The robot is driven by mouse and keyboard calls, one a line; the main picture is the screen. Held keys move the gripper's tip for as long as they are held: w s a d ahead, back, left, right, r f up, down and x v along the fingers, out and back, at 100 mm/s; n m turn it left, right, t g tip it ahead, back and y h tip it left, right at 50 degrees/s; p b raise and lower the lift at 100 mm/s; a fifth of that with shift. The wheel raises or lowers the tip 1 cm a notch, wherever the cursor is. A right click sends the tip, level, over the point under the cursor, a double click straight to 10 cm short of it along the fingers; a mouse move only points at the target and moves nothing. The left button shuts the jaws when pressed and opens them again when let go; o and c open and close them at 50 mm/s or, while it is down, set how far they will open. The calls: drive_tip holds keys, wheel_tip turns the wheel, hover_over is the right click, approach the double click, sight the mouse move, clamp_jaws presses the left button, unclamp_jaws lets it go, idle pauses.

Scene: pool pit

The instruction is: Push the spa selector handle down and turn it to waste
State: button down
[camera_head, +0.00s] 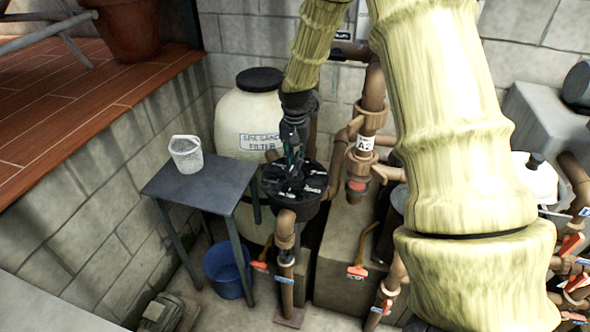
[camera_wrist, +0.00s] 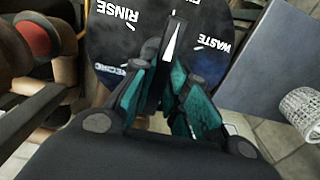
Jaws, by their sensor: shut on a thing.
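The spa selector (camera_head: 312,205) is a round black valve top on brown pipes, in front of the spa sand filter tank (camera_head: 232,118). In the wrist view its black dial (camera_wrist: 110,45) shows RINSE at upper left, WASTE at right and a partly hidden RECIRC label at left. The handle (camera_wrist: 172,42) carries a white pointer aimed toward the top, between RINSE and WASTE, at a label mostly cut off. My gripper (camera_head: 291,166) comes down from above onto the selector. Its teal-padded fingers (camera_wrist: 160,85) are shut on the handle. How far the handle is pressed cannot be told.
A dark table (camera_head: 195,184) with a white basket (camera_head: 186,155) stands left of the selector. A blue bucket (camera_head: 227,270) is below it. Brown pipes (camera_head: 373,100) and an orange-handled valve (camera_head: 357,271) crowd the right side. A block wall is behind.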

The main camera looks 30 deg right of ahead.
drive_tip(key=shift+f, duration=0.45)
drive_tip(key=shift+r+m+p, duration=0.15)
drive_tip(key=shift+m+p, duration=0.25)
drive_tip(key=shift+m, duration=0.3)
drive_tip(key=m+p, duration=0.2)
drive_tip(key=m, duration=0.2)
drive_tip(key=shift+m, duration=0.3)
drive_tip(key=m+p, duration=0.3)
drive_tip(key=m, duration=0.1)
drive_tip(key=shift+a+m, duration=0.1)
drive_tip(key=shift+m, duration=0.9)
drive_tip(key=c, duration=1.3)
unclamp_jaws()
